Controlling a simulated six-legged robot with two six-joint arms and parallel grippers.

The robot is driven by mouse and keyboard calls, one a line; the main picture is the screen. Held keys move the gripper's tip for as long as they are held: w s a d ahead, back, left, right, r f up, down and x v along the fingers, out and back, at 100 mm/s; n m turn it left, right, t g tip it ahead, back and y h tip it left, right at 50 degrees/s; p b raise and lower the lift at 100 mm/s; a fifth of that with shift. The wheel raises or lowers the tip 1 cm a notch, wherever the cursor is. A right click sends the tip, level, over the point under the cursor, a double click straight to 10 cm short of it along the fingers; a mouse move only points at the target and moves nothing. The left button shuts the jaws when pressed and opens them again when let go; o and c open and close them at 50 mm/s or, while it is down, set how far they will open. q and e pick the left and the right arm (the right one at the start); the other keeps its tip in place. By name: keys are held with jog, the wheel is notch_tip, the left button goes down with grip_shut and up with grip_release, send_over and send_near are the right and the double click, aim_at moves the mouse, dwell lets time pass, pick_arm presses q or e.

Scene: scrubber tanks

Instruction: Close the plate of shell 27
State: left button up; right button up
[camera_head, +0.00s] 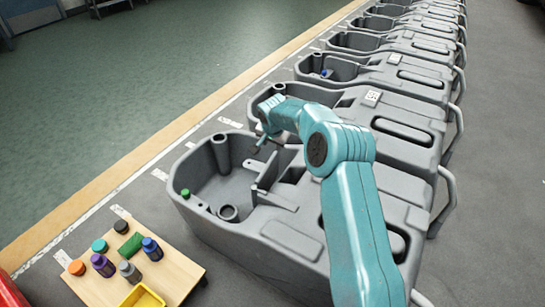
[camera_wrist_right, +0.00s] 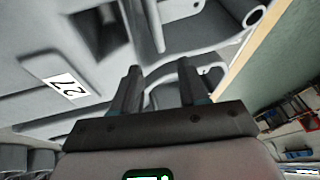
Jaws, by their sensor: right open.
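The nearest grey shell (camera_head: 205,225) has an open basin with round posts and a thin upright grey wall (camera_head: 268,172) at its inner side. My right gripper (camera_head: 260,146) hangs over the basin's far edge, between this shell and the one behind it. In the right wrist view its two dark fingers (camera_wrist_right: 160,88) are apart, with nothing held between them. A white label (camera_wrist_right: 66,87) there is turned sideways and seems to read 27, though the last digit is unclear. Which part is the plate, I cannot tell for sure. My left gripper is not in view.
A row of similar shells (camera_head: 385,75) runs to the back right. A wooden board (camera_head: 180,275) with coloured bottles, caps and a yellow tray (camera_head: 143,297) stands at the lower left. Green floor (camera_head: 120,85) beyond the yellow line is mostly free.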

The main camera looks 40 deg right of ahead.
aim_at(272, 157)
jog(key=b+x, duration=0.2)
jog(key=x, duration=0.9)
jog(key=shift+s+f, duration=0.1)
grip_shut()
